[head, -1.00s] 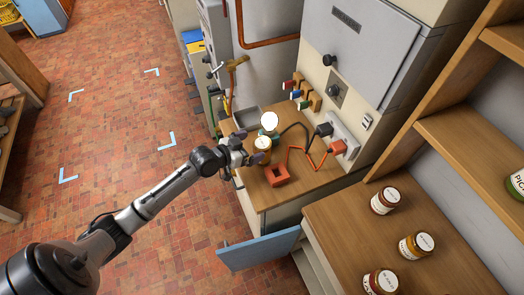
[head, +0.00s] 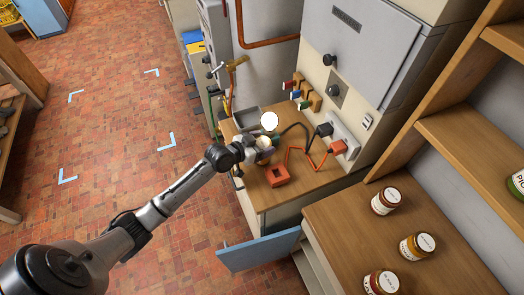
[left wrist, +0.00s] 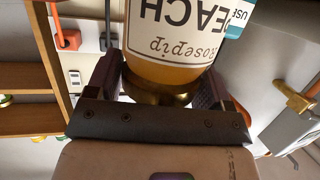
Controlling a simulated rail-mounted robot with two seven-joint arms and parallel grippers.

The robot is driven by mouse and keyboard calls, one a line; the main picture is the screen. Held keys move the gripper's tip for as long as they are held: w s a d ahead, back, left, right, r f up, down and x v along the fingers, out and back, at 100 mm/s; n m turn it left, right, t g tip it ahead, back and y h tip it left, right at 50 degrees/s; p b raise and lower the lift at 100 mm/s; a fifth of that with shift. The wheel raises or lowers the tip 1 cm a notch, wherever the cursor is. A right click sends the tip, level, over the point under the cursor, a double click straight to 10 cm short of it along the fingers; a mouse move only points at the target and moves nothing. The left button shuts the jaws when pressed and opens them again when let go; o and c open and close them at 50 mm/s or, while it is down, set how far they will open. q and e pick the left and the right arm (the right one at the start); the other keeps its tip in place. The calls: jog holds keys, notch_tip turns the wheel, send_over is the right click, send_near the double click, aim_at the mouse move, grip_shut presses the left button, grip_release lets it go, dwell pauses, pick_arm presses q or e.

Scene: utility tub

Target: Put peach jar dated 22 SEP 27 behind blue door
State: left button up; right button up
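A peach jar (left wrist: 170,45) with a white label reading "PEACH" and a gold lid appears upside down in the left wrist view. A teal "USE" strip shows at its edge; no date is readable. In the head view the jar (head: 264,143) stands on the small wooden counter, mostly hidden by my gripper. My left gripper (left wrist: 158,88) has one finger on each side of the jar at its lid end; whether they press on it I cannot tell. The blue door (head: 258,249) hangs open below the counter front. My right gripper is not in view.
Several jars, one with a red-brown lid (head: 386,200), stand on the right wooden surface. The floor at left is clear.

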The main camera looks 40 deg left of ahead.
pick_arm(q)
jog(key=c, duration=0.8)
jog(key=shift+r, duration=0.15)
